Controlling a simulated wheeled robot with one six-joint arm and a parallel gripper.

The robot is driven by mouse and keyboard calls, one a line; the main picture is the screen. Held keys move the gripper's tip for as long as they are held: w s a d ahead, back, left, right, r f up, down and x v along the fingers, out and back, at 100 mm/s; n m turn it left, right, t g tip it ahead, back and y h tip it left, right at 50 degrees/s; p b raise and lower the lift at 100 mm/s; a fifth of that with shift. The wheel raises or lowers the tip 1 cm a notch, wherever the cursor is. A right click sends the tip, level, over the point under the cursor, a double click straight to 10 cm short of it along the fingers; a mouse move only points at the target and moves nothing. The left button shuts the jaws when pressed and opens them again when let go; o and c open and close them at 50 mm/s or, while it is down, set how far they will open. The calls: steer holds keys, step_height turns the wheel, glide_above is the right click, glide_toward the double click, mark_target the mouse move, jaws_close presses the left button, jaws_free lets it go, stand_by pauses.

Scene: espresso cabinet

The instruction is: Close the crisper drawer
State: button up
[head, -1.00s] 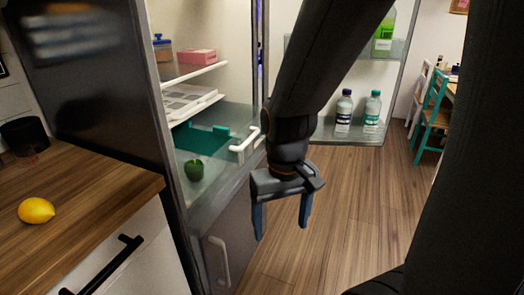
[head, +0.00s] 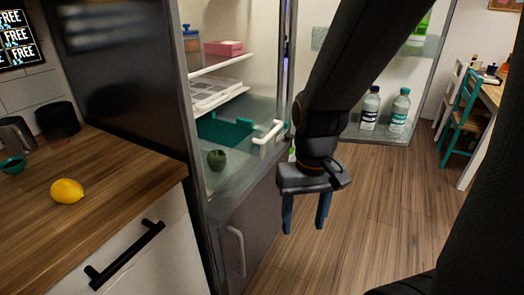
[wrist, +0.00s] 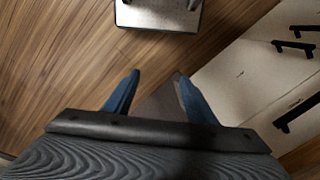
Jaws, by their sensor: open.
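The fridge (head: 262,205) stands with its door swung wide open to the right. Low inside it is the clear crisper drawer, with a white handle (head: 268,137) at its front right; how far it sticks out is hard to tell. A green pepper (head: 217,160) and a teal flat piece (head: 224,131) show around the drawer's area. My gripper (head: 305,222) is open and empty, pointing down in front of the fridge. In the head view it appears right of and below the handle, apart from it. The wrist view shows both blue fingers (wrist: 157,85) spread above the floor.
A wooden counter (head: 100,185) with a lemon (head: 67,191) and a black-handled drawer front (head: 126,250) lies left. The open door (head: 385,70) holds bottles (head: 399,110). Floor (head: 375,200) is clear at centre right; a teal chair (head: 460,130) stands behind.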

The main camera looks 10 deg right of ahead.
steer(key=a+f+m+g+y, duration=0.1)
steer(key=m, duration=0.1)
steer(key=a+f+m+y+b, duration=0.1)
steer(key=f+m+y, duration=0.1)
steer(key=f+m+g+y+b, duration=0.1)
steer(key=m, duration=0.1)
steer(key=shift+s+a+f+g, duration=0.15)
steer(key=shift+s+a+g, duration=0.15)
steer(key=shift+a, duration=0.1)
steer(key=c, duration=1.1)
steer(key=w+m+y, duration=0.1)
steer(key=w+a+m+y, duration=0.1)
steer(key=m+y, duration=0.1)
steer(key=w+a+m+y+b, duration=0.1)
steer(key=w+m+y, duration=0.1)
steer(key=shift+a+f+t, duration=0.25)
steer(key=shift+f+t, duration=0.15)
jaws_close()
steer(key=m+t+y+b, duration=0.3)
steer(key=m+t+y, duration=0.1)
steer(key=m+t, duration=1.05)
glide_toward(251, 156)
steer(key=p+x, duration=0.1)
steer(key=x, duration=0.5)
steer(key=shift+w+a, duration=0.15)
steer(key=shift+w, duration=0.05)
